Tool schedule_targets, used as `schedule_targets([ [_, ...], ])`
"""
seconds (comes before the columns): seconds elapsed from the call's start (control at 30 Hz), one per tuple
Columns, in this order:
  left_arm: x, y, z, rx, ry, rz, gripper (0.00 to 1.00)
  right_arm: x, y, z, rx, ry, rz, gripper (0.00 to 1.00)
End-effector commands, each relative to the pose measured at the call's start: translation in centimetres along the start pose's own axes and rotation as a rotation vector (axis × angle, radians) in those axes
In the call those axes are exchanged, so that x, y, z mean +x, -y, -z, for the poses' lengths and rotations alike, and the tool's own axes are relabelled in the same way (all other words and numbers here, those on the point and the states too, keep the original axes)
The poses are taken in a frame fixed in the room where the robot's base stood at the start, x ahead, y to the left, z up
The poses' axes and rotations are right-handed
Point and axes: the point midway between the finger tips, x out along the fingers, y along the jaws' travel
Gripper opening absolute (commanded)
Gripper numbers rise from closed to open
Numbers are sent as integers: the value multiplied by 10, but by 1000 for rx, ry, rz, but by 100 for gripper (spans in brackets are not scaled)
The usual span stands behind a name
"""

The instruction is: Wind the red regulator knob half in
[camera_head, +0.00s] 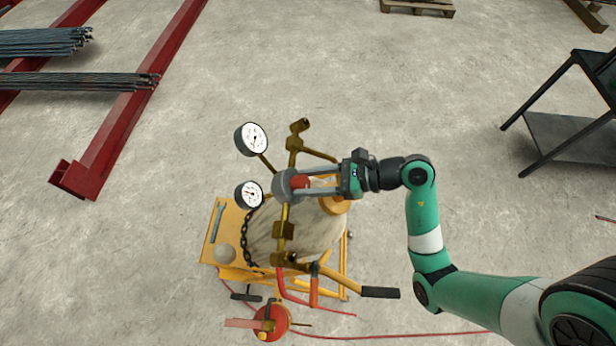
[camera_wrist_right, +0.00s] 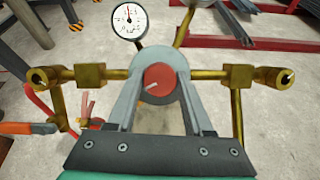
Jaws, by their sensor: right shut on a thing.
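The red regulator knob (camera_wrist_right: 160,84) faces the right wrist camera, with a short white mark on its face pointing to the left. It sits in the grey round regulator body (camera_wrist_right: 178,59) between two brass fittings. My right gripper (camera_head: 308,185) reaches in from the right in the head view, its fingers along both sides of the red knob (camera_head: 300,183). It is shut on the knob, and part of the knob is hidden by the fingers. Two white-faced gauges, an upper one (camera_head: 252,139) and a lower one (camera_head: 249,195), stand left of the regulator. My left gripper is not in view.
The regulator is above a yellow cart (camera_head: 225,262) carrying a covered cylinder (camera_head: 275,235). A wrench (camera_head: 217,222) lies on the cart. A red reel-like object (camera_head: 271,322) and red hose are near the cart's front. A dark metal table (camera_head: 568,138) stands at right; open floor surrounds the cart.

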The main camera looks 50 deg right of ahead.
Motion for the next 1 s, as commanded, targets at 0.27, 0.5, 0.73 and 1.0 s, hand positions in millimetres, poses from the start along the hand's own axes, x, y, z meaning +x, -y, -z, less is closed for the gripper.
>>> schedule_targets([
  [0.27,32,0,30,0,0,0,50,-3,-2,-7,193,-3,58,0],
  [0.5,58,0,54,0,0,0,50,-3,-3,-7,407,-2,126,0],
  [0.73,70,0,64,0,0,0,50,-1,-3,-4,614,-1,192,0],
  [1.0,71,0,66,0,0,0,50,0,-3,-2,853,1,269,0],
])
